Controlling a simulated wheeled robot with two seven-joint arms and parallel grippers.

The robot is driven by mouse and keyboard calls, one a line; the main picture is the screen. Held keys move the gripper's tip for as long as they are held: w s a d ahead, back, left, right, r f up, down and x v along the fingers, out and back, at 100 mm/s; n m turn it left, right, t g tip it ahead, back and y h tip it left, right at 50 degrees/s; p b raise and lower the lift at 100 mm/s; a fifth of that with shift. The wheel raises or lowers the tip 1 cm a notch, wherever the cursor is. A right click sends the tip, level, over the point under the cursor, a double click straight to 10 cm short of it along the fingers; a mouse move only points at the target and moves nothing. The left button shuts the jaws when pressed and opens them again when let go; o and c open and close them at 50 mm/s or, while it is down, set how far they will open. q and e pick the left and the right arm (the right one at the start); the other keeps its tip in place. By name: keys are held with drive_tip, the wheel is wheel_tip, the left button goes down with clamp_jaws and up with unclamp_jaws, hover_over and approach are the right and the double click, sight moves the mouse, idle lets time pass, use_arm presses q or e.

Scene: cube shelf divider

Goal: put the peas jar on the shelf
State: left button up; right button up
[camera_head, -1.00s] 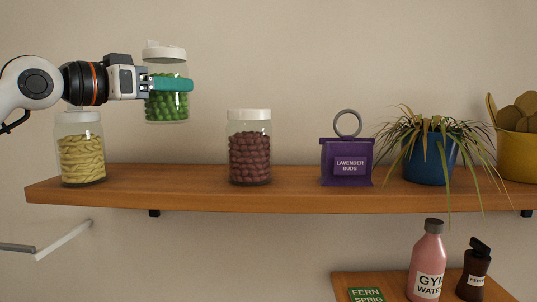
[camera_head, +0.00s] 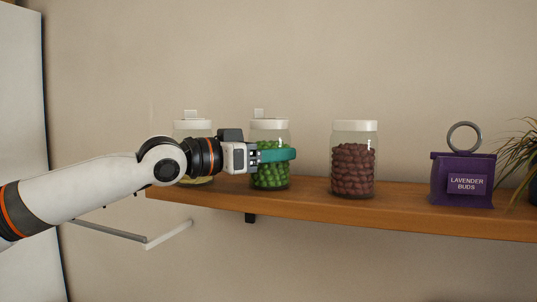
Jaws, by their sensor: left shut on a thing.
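The peas jar (camera_head: 270,178) is clear with a white lid and green peas inside. It stands upright at the shelf, between two other jars. Its base looks level with the shelf top, but I cannot tell for sure that it touches. My left gripper (camera_head: 277,155) is shut on the peas jar around its middle, its teal finger across the front. The wooden shelf (camera_head: 400,212) runs along the wall. My right gripper is not in view.
A jar of dark red beans (camera_head: 353,170) stands right of the peas jar with a gap between. A pale-filled jar (camera_head: 193,127) is at the left, partly behind my arm. A purple lavender bag (camera_head: 462,180) and a plant (camera_head: 519,150) stand further right. A rail (camera_head: 168,234) is below.

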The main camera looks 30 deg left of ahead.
use_arm(q)
drive_tip(key=o, duration=1)
drive_tip(key=shift+d, duration=0.1)
drive_tip(key=shift+s, duration=0.1)
drive_tip(key=shift+r, duration=0.1)
drive_tip(key=b+v, duration=0.4)
drive_tip(key=v, duration=0.8)
